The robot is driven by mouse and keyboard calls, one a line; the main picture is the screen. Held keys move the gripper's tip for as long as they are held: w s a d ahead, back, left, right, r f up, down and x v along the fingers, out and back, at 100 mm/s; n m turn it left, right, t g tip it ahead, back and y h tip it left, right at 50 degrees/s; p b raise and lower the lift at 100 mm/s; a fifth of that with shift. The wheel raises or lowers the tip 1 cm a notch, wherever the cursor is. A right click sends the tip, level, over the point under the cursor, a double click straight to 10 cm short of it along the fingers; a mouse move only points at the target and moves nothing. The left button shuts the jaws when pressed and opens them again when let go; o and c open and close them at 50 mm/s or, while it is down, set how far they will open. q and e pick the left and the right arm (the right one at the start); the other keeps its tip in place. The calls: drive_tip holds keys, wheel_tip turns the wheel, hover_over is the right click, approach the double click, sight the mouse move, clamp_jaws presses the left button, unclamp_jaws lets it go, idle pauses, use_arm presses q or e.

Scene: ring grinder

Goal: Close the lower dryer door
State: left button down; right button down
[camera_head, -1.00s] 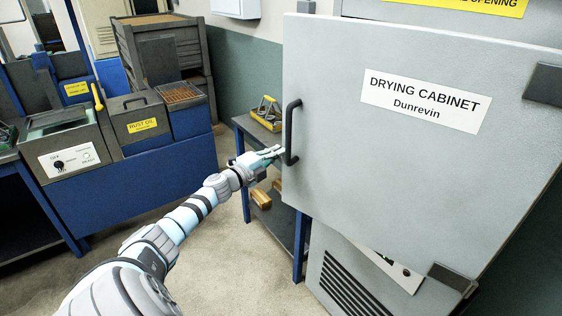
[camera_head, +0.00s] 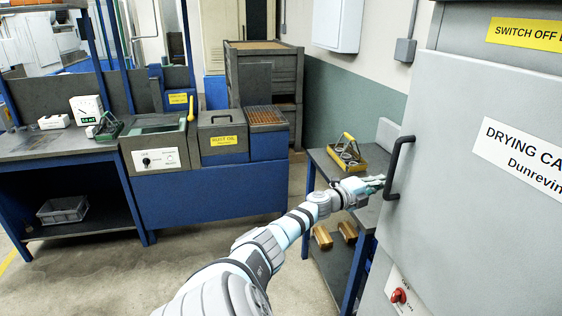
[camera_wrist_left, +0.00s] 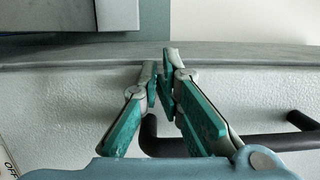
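The drying cabinet door (camera_head: 455,190) is a large light-grey panel at the right of the head view. Its black bar handle (camera_head: 396,168) is near its left edge. I cannot tell whether a gap remains between the door and the cabinet. My left gripper (camera_head: 380,182) is at the handle's left side, pointing toward it. In the left wrist view, the left gripper's teal fingers (camera_wrist_left: 166,75) have their tips almost together. The dark handle (camera_wrist_left: 275,141) crosses behind the fingers, not visibly clamped between the tips. My right gripper is out of view.
A low table (camera_head: 333,174) with a yellow-handled tray (camera_head: 348,154) stands left of the cabinet, behind my left arm. A red switch (camera_head: 398,296) is below the door. Blue machines (camera_head: 215,190) and a workbench (camera_head: 60,146) stand at left. Open floor lies before them.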

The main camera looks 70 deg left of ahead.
use_arm(q)
drive_tip(key=shift+w+d+r, duration=0.1)
drive_tip(key=shift+d, duration=0.05)
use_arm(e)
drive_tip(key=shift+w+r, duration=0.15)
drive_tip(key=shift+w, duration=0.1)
